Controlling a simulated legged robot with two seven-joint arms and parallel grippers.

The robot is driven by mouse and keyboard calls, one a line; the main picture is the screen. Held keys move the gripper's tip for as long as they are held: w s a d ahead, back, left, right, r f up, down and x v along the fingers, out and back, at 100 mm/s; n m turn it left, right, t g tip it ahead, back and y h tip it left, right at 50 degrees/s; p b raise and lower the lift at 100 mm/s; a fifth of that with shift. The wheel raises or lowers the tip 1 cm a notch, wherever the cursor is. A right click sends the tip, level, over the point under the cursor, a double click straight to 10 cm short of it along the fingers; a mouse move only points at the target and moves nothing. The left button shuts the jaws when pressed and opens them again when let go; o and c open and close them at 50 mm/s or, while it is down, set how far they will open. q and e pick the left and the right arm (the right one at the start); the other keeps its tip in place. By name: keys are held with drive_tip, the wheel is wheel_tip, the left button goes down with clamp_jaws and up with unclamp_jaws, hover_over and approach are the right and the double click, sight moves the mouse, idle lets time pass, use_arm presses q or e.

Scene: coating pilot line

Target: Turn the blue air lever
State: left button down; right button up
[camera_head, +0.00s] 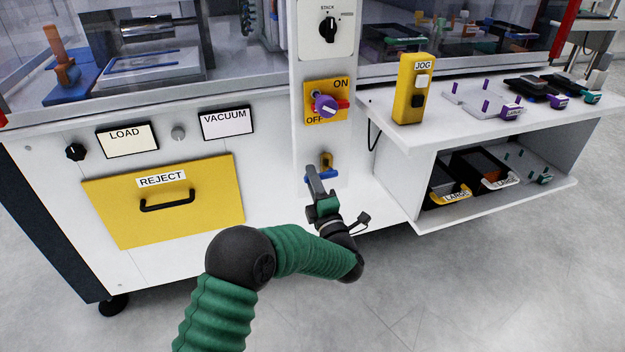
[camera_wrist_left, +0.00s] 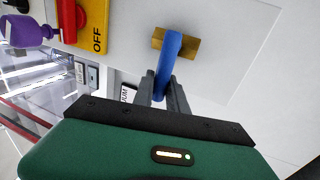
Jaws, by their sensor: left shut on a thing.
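The blue air lever (camera_head: 332,175) sits on a brass valve body (camera_head: 326,160) low on the white column, below the ON/OFF switch. In the left wrist view the blue lever (camera_wrist_left: 169,58) extends from the brass body (camera_wrist_left: 187,46) toward my gripper and between its fingers. My left gripper (camera_head: 314,182) reaches the lever from below and in front. My right gripper is in neither view.
The ON/OFF switch (camera_head: 325,104), with a red handle and purple knob, is just above the lever. A yellow REJECT drawer (camera_head: 212,205) is to the left.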

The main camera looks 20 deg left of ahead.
use_arm(q)
drive_tip(key=shift+s+f, duration=0.1)
drive_tip(key=shift+f, duration=0.35)
drive_tip(key=c, duration=1.4)
unclamp_jaws()
drive_tip(key=shift+o, duration=0.3)
drive_tip(key=shift+r, duration=0.15)
drive_tip(key=shift+r, duration=0.1)
drive_tip(key=shift+s+d+p, duration=0.2)
drive_tip(key=shift+p, duration=0.1)
drive_tip(key=p+v, duration=0.5)
drive_tip(key=v, duration=1.1)
drive_tip(key=shift+s, duration=0.1)
